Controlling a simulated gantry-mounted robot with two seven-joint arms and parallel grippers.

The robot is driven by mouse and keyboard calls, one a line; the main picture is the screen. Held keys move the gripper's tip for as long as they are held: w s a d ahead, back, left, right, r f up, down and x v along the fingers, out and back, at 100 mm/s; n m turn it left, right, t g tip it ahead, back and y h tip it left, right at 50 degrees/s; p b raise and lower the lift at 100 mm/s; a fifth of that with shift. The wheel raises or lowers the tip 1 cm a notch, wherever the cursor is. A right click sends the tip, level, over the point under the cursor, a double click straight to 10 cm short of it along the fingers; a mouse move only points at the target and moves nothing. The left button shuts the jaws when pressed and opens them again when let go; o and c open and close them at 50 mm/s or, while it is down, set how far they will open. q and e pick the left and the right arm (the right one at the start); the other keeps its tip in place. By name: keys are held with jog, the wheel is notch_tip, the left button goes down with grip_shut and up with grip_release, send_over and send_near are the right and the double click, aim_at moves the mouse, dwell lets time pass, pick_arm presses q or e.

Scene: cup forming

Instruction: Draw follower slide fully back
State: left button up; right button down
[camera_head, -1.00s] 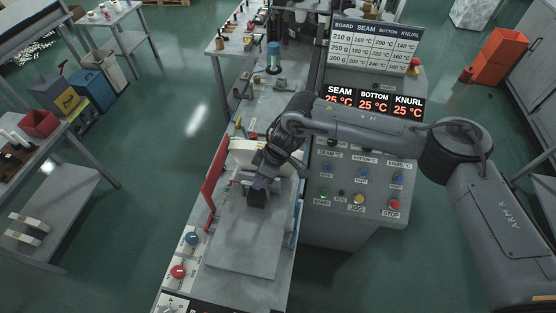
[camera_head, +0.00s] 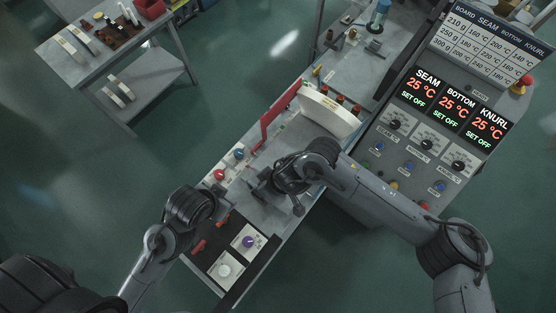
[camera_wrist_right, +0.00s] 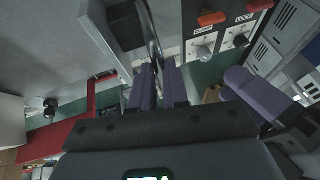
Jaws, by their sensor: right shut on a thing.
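My right gripper (camera_head: 264,188) is low over the bench in the head view, close to the grey plate. In the right wrist view its purple fingers (camera_wrist_right: 158,88) are shut on a thin metal bar (camera_wrist_right: 152,32), which runs up beside a grey block. I cannot tell whether this bar belongs to the follower slide; no part is labelled so. My left arm (camera_head: 190,206) comes in from the lower left and ends near the bench's near side; its fingers cannot be made out.
A red lever (camera_head: 271,120) and a white curved part (camera_head: 330,112) stand behind my right gripper. Knob panels (camera_head: 240,255) and red handles (camera_head: 198,246) lie at the near end. The control console (camera_head: 440,120) is on the right. A side table (camera_head: 95,60) stands at the upper left.

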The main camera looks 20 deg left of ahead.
jog(key=shift+s+a+r, duration=0.1)
jog(key=shift+s+a, duration=0.05)
jog(key=shift+s, duration=0.1)
jog(key=c, duration=1.1)
grip_release()
jog(key=shift+s, duration=0.1)
jog(key=shift+w+d+r, duration=0.2)
jog(key=shift+d+r, duration=0.05)
jog(key=shift+r, duration=0.05)
jog(key=shift+b+v, duration=0.6)
jog(key=shift+v, duration=4.35)
jog(key=shift+a, duration=0.1)
